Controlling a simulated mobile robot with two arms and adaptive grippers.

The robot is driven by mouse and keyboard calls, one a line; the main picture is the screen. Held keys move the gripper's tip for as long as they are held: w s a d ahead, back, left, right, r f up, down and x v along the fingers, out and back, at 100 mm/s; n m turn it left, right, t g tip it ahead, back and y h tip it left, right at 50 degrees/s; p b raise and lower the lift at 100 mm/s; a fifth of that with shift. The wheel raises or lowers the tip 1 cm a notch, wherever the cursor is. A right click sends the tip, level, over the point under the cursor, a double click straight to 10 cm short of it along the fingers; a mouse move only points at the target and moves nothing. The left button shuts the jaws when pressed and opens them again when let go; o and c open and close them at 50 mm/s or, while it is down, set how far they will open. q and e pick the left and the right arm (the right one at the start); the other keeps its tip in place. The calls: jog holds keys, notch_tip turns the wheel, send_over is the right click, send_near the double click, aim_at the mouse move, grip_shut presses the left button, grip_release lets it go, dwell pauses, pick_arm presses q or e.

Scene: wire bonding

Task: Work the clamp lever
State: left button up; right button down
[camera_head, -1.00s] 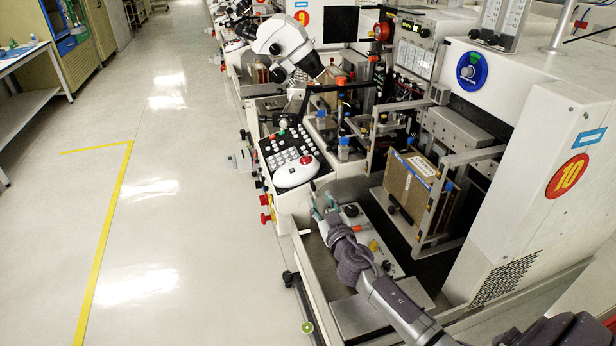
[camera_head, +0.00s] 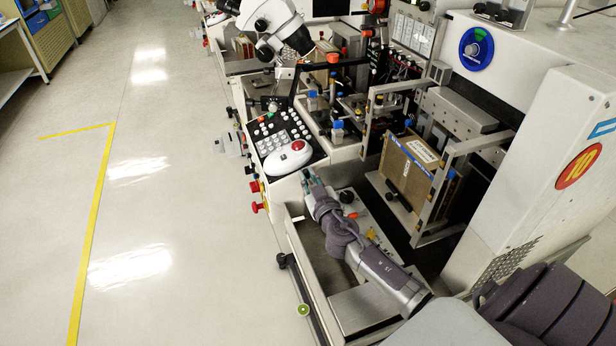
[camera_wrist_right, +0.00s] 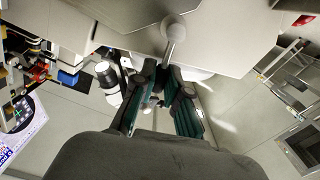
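A grey lever with a round ball knob (camera_wrist_right: 173,32) shows at the top middle of the right wrist view, just beyond the fingers; I take it to be the clamp lever, and I cannot make it out in the head view. My right gripper (camera_wrist_right: 158,80) has its two teal-padded fingers apart, with no object held between them. The ball lies past the fingertips; whether a finger touches it I cannot tell. In the head view my right gripper (camera_head: 308,180) is over the machine's front edge, just below the keypad panel. My left gripper is not in view.
The keypad panel (camera_head: 283,134) with a white, red-buttoned device (camera_head: 289,159) is just beyond the gripper. A framed brown board (camera_head: 408,170) stands to the right. Red knobs (camera_head: 257,207) stick out at the machine's left side. The floor (camera_head: 160,220) on the left is clear.

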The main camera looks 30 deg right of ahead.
aim_at(292, 184)
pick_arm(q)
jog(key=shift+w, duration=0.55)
